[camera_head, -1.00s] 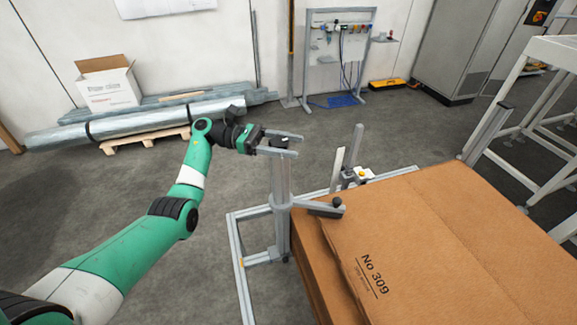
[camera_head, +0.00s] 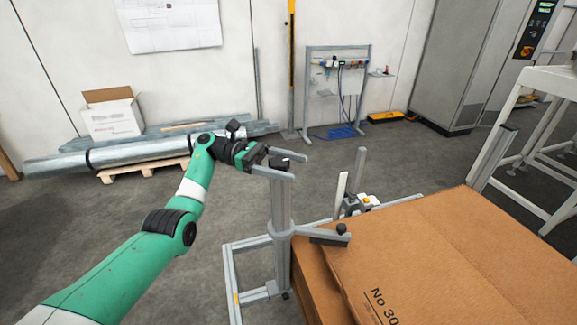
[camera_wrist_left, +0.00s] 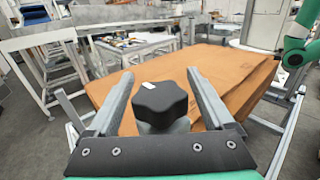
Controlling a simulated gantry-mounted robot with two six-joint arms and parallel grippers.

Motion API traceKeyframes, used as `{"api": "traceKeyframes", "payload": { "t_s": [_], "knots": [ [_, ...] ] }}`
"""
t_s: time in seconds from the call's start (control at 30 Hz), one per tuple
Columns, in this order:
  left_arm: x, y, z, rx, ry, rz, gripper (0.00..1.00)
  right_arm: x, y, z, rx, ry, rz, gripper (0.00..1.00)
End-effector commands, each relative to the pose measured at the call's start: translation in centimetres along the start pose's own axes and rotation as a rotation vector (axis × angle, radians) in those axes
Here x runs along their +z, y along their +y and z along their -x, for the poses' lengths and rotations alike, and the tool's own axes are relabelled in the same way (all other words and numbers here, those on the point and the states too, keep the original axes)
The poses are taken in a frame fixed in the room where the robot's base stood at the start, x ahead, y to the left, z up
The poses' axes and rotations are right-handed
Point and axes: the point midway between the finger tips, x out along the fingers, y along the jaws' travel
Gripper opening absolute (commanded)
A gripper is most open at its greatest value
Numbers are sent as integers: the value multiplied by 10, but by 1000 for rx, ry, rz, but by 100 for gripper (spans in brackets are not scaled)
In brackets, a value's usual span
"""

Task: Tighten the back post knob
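A black lobed knob (camera_head: 280,160) with a white mark sits on top of the upright grey post (camera_head: 281,205). It also shows large in the left wrist view (camera_wrist_left: 160,100). My left gripper (camera_head: 299,167) is open, with one finger on each side of the knob. In the left wrist view, gaps show between the knob and both fingers (camera_wrist_left: 160,74). A second dark knob (camera_head: 342,229) sits at the end of the bracket lying over the carton's corner. My right gripper is not in view.
A brown carton stack (camera_head: 440,255) fills the lower right, beside the post. A grey metal frame (camera_head: 236,285) stands on the floor around the post's foot. A white table frame (camera_head: 540,85) stands at the right.

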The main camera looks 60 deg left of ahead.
Motion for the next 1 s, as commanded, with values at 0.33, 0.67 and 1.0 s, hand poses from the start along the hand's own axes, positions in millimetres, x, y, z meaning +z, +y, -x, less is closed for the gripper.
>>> {"api": "traceKeyframes", "payload": {
  "t_s": [0.33,0.67,1.0],
  "knots": [
    [0,0,2,2,1,0,94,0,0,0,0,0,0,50],
    [0,0,53,5,0,2,94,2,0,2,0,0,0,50],
    [-1,0,74,1,0,0,94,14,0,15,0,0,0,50]
  ]
}}
